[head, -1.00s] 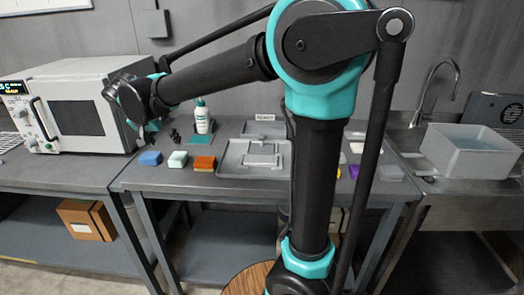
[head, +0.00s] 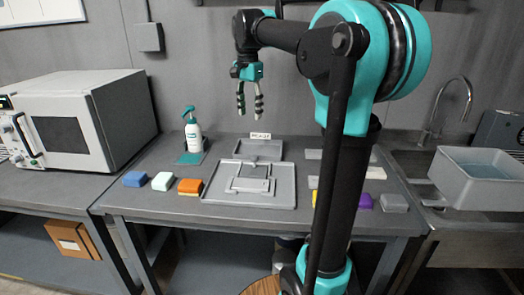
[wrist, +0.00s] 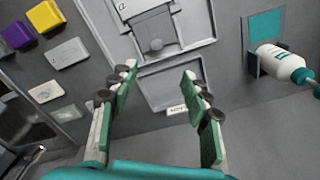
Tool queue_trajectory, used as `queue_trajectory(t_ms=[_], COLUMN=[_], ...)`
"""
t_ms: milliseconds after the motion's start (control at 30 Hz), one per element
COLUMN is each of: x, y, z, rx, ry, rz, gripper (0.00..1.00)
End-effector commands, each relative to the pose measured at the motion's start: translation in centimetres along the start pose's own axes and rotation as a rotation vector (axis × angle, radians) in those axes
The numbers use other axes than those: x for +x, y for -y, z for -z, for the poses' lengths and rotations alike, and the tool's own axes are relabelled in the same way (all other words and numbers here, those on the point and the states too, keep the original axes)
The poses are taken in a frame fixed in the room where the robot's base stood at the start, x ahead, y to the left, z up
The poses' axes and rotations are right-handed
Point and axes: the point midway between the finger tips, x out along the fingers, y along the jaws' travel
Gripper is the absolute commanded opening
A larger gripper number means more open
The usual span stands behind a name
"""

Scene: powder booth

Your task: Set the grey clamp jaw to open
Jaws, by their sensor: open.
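The grey clamp jaw (head: 252,184) appears to be the flat piece on the grey fixture tray (head: 222,197) in the middle of the bench. I cannot tell the jaw's setting. My gripper (head: 250,113) hangs fingers down above the back of the bench, behind and above the tray, touching nothing. In the wrist view its fingers (wrist: 160,74) are spread and empty.
A labelled grey shallow tray (head: 272,150) lies behind the fixture. A white oven (head: 80,120) is left, a sink basin (head: 480,178) right.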

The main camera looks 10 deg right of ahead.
Motion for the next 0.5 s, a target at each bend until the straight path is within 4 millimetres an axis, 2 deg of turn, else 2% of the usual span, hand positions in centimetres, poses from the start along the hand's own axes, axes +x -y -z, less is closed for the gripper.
queue_trajectory(t_ms=[100, 233, 500], x=[-0.4, 0.5, 5.3], y=[-0.7, -0.7, -0.7], z=[0.5, 0.4, 0.3], rx=[0.018, 0.019, 0.018], ry=[0.02, 0.023, 0.022], rz=[0.002, 0.003, 0.002], gripper=[0.48, 0.48, 0.48])
